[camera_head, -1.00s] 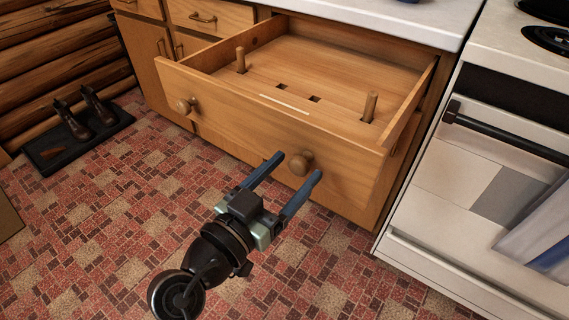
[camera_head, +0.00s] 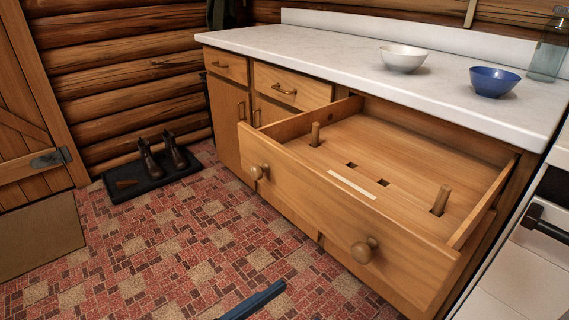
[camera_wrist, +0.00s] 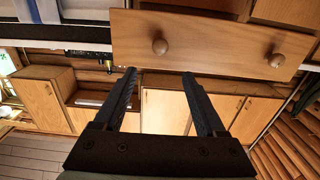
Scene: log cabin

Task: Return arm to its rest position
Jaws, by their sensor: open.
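My gripper shows in the wrist view (camera_wrist: 160,75) with its two dark fingers spread apart and nothing between them. In the head view only one blue finger (camera_head: 255,300) shows at the bottom edge; the rest is out of frame. The wide wooden drawer (camera_head: 340,215) is pulled open, with two round knobs on its front. Its inside holds upright wooden pegs and small dark square holes. In the wrist view the drawer front (camera_wrist: 205,45) lies beyond the fingertips, apart from them.
A white counter (camera_head: 330,50) holds a white bowl (camera_head: 403,59), a blue bowl (camera_head: 494,81) and a glass jar (camera_head: 549,50). The stove (camera_head: 520,270) stands at right. Boots (camera_head: 160,158) sit on a black mat (camera_head: 125,190) at left. The patterned floor (camera_head: 170,260) is clear.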

